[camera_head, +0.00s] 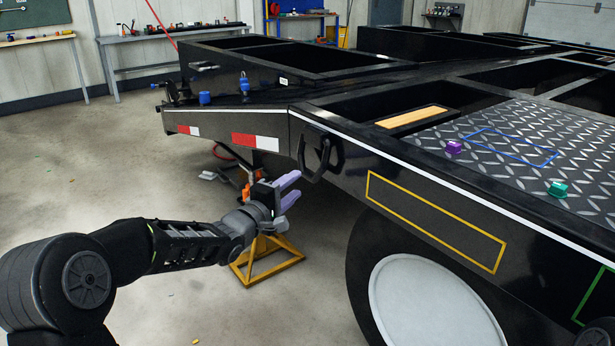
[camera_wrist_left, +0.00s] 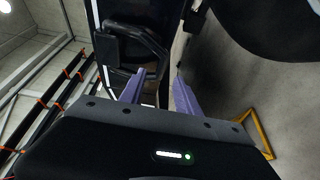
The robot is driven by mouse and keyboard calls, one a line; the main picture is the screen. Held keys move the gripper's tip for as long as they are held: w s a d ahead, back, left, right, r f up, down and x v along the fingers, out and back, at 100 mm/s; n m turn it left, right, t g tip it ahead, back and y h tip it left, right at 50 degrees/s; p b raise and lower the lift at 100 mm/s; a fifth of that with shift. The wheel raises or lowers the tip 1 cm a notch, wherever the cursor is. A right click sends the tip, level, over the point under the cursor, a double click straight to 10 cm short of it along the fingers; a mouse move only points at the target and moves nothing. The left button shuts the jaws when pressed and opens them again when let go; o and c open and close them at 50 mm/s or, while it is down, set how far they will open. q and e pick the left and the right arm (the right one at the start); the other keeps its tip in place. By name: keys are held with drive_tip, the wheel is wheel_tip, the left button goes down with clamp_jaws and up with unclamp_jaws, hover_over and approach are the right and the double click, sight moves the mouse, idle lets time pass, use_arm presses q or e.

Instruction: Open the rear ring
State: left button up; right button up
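The black ring (camera_head: 318,154) hangs on the side of the black trailer frame (camera_head: 430,196), left of the wheel. It sticks out from the side face. My left gripper (camera_head: 291,188) is open, with its two purple fingers pointing toward the trailer, just left of and below the ring. In the left wrist view, the ring (camera_wrist_left: 130,50) shows ahead of the fingers, up and to the left. The left gripper (camera_wrist_left: 158,88) has a clear gap between its fingers and holds nothing. My right gripper is not in view.
A large wheel (camera_head: 425,300) is below the trailer's side. A yellow stand (camera_head: 268,262) is on the floor below the gripper. A purple block (camera_head: 454,147) and a green block (camera_head: 557,189) sit on the diamond-plate deck. The floor at left is mostly clear.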

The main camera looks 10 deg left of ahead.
sight(306, 177)
use_arm(q)
drive_tip(key=b+x, duration=0.1)
drive_tip(key=x, duration=0.6)
drive_tip(key=shift+w, duration=0.15)
drive_tip(key=shift+c, duration=0.6)
clamp_jaws()
drive_tip(key=shift+f, duration=0.1)
idle(0.5)
